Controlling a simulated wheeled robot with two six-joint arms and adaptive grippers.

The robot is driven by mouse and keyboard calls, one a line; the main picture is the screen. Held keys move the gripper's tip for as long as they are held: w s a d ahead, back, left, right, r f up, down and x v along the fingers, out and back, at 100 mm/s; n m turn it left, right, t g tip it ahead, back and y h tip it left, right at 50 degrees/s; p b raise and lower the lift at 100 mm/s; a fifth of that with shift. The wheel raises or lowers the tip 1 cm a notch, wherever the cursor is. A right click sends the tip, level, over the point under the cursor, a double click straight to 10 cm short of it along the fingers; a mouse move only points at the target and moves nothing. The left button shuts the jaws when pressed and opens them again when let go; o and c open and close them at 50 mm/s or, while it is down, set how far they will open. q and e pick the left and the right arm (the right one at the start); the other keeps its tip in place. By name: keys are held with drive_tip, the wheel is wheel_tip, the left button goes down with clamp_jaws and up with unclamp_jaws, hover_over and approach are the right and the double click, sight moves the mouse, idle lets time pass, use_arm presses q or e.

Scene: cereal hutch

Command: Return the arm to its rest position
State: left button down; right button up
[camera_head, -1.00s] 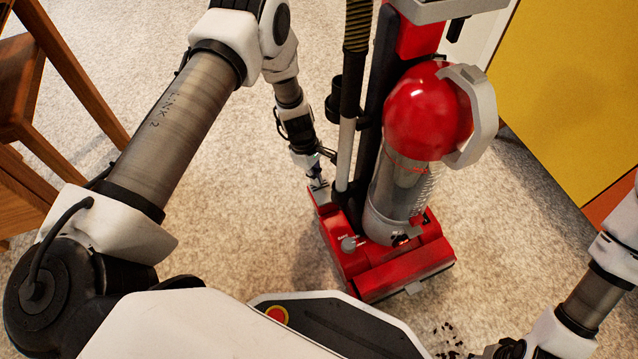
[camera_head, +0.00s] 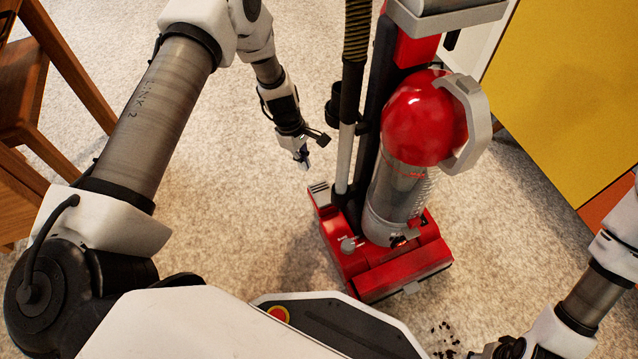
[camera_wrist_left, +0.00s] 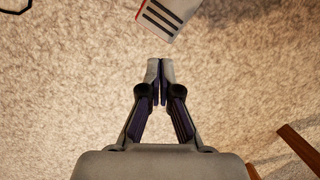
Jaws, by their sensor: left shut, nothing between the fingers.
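My left arm comes in from the left in the head view. My left gripper (camera_head: 304,160) hangs over the carpet, just left of and above the vacuum's base, apart from it. In the left wrist view the left gripper (camera_wrist_left: 161,68) has its fingertips together with nothing between them. My right arm (camera_head: 590,300) shows at the right edge of the head view; its fingers are not in view.
A red upright vacuum cleaner (camera_head: 385,270) stands on the carpet in front of me. Its ribbed grey pedal (camera_wrist_left: 166,16) shows at the top of the wrist view. A wooden chair (camera_head: 70,70) stands at the left, a yellow panel (camera_head: 560,90) at the right. Dark crumbs (camera_head: 445,335) lie near my base.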

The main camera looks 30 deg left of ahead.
use_arm(q)
drive_tip(key=shift+v, duration=1.65)
